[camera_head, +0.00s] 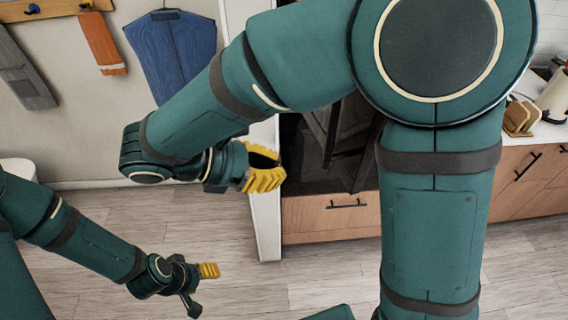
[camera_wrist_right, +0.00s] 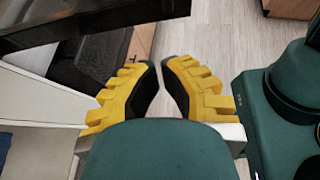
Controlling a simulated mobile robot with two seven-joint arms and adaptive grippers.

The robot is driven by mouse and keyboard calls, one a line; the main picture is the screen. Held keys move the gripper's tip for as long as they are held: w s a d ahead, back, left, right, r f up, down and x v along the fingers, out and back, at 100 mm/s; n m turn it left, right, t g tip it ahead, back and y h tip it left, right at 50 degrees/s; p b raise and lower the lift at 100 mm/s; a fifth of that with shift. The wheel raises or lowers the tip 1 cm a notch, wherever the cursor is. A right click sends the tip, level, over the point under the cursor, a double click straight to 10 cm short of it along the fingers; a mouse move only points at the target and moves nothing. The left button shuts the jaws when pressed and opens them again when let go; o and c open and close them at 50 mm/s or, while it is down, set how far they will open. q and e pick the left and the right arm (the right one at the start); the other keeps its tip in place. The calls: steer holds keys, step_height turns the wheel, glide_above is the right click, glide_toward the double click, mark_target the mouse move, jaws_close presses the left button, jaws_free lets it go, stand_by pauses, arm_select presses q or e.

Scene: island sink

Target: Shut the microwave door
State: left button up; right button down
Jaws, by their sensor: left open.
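The microwave appears as a dark recess (camera_head: 300,150) in the cabinet, above a wooden drawer front, partly hidden behind my right arm. Dark panels cross the recess; I cannot tell for certain which is its door. In the right wrist view a dark flat panel (camera_wrist_right: 60,18), possibly the door, spans the upper left. My right gripper (camera_head: 266,172) is just left of the recess in the head view. Its yellow fingers (camera_wrist_right: 160,66) nearly meet at the tips, with nothing between them. My left gripper (camera_head: 207,287) is low over the floor, open and empty, away from the microwave.
A white cabinet side panel (camera_head: 266,220) stands left of the wooden drawer (camera_head: 325,218). A counter with a wooden holder (camera_head: 519,118) is at the right. Clothes, including a blue garment (camera_head: 175,55), hang on the back wall. The floor (camera_head: 130,225) at left is mostly clear.

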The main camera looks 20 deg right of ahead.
glide_toward(339, 170)
step_height(339, 170, down, 4)
steer(key=d, duration=0.3)
steer(key=shift+d, duration=1.7)
steer(key=shift+d, duration=0.1)
